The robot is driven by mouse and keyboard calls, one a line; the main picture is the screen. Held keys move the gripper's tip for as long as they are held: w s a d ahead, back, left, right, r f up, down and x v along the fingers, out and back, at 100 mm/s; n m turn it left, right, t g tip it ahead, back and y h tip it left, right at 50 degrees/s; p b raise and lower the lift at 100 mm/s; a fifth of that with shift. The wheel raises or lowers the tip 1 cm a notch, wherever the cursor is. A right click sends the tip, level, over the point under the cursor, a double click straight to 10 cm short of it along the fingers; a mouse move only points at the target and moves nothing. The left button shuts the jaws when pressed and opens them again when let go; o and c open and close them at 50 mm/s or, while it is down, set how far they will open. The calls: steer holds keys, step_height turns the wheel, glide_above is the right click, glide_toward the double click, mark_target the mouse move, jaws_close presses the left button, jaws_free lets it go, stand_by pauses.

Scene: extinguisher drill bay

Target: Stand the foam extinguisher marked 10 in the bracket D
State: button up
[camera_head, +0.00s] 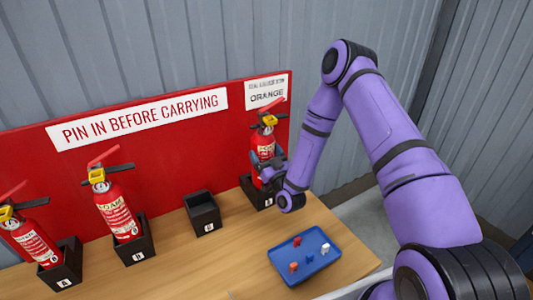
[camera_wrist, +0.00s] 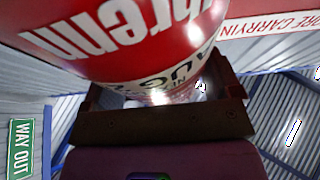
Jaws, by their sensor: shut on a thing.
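My gripper (camera_head: 266,171) is shut on a red extinguisher (camera_head: 264,146) with a yellow collar and red handle, at the right end of the red board. This extinguisher is upright, its foot in or right at a dark bracket (camera_head: 257,193); whether it is fully seated I cannot tell. The bracket's letter and the extinguisher's number are too small to read. In the wrist view the red body (camera_wrist: 165,35) fills the top, and the dark gripper (camera_wrist: 160,97) spans it with a finger at each side.
An empty dark bracket (camera_head: 203,213) stands left of the held extinguisher. Two more extinguishers stand further left, one (camera_head: 117,208) in a bracket (camera_head: 135,252), one (camera_head: 30,238) at the edge. A blue tray (camera_head: 318,262) with several small pieces lies on the wooden bench (camera_head: 210,263).

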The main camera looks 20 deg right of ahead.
mark_target(264, 142)
steer(key=shift+w+a+f+g, duration=0.1)
steer(key=shift+w+f+g, duration=0.15)
steer(key=shift+g, duration=0.25)
stand_by(0.7)
steer(key=shift+r, duration=2.35)
